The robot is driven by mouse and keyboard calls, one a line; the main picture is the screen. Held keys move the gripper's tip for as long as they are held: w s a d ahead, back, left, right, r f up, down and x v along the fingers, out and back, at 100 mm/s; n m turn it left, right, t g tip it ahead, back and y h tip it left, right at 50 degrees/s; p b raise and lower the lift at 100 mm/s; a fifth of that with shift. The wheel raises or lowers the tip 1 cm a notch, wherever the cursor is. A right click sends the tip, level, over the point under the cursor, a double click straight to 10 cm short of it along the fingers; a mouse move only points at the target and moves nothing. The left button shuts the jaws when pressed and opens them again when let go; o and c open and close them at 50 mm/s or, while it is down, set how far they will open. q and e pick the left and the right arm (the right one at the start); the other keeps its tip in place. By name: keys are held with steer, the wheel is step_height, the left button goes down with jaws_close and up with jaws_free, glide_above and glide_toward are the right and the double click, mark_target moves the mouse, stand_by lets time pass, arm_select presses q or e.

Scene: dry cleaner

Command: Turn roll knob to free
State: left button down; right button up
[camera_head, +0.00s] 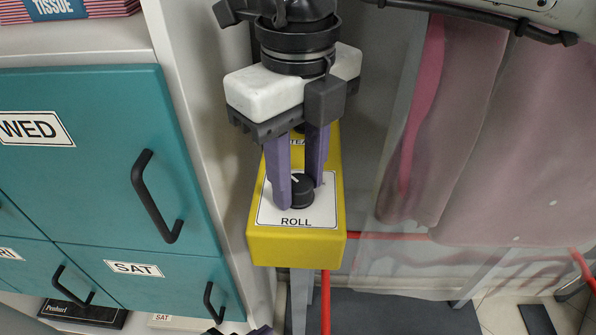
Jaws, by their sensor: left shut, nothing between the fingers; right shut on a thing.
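The roll knob (301,195) is a small black round knob on a white plate marked ROLL, on the yellow control box (296,248). A small white mark shows near its top, toward the upper left. My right gripper (299,192) comes down from above, its two purple fingers shut on the knob, one on each side. Another label higher on the box is mostly hidden behind the fingers. My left gripper (240,331) just shows at the bottom edge, shut and empty, well below the box and away from the knob.
Teal drawers (95,150) with black handles (147,195) stand close on the left. A pink garment (480,130) under clear film hangs on the right. A red tube (390,236) runs behind the box. A tissue box (65,10) sits at the top left.

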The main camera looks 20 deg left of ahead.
mark_target(298, 183)
steer(key=shift+r, duration=0.1)
steer(key=o, duration=1)
steer(key=shift+o, duration=0.2)
step_height(298, 183, up, 10)
steer(key=shift+r, duration=0.15)
